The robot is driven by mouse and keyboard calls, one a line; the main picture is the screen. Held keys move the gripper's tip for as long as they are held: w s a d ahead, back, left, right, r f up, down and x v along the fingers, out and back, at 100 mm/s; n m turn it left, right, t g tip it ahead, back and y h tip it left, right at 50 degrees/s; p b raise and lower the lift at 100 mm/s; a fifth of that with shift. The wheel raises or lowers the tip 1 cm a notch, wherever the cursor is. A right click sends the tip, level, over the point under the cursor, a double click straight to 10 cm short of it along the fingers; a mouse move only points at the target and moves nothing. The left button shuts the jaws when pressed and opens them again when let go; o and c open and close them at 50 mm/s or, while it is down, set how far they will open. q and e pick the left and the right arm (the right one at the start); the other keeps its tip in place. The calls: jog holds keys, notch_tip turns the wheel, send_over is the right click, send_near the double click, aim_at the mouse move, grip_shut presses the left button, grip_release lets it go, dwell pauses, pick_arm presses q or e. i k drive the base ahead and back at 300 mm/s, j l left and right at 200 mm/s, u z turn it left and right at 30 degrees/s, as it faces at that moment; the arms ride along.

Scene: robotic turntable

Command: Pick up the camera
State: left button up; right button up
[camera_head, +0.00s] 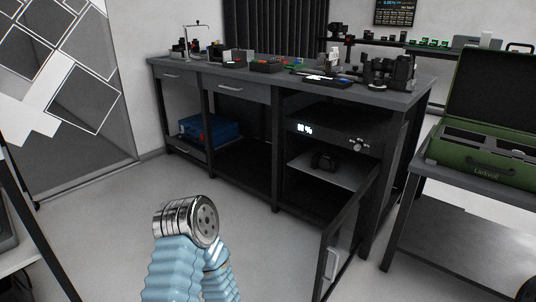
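A small black object that looks like a camera (325,161) sits on a light shelf (338,172) inside the right cabinet of the workbench. The cabinet's glass door (345,240) stands open toward me. The object is dark and its details are hard to make out. Neither of my grippers is in view. A metal joint with light blue sleeves, which looks like part of my own arm, shows at the lower middle, well in front of the bench and apart from it.
The grey workbench (285,84) carries trays, tools and black devices. A lit display unit (335,132) sits above the shelf. A blue box (208,128) lies in the left bay. A green case (488,160) stands open on a right table. The floor before the bench is clear.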

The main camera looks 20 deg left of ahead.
aim_at(327, 161)
jog(key=i+j+u, duration=0.25)
jog(key=u, duration=0.15)
jog(key=i+j+u, duration=0.2)
jog(key=u, duration=0.2)
jog(key=i+u, duration=0.35)
jog(key=i+j+z, duration=0.15)
jog(key=i+z, duration=0.15)
jog(key=i, duration=0.15)
jog(key=i+j+z, duration=0.3)
jog(key=i, duration=0.15)
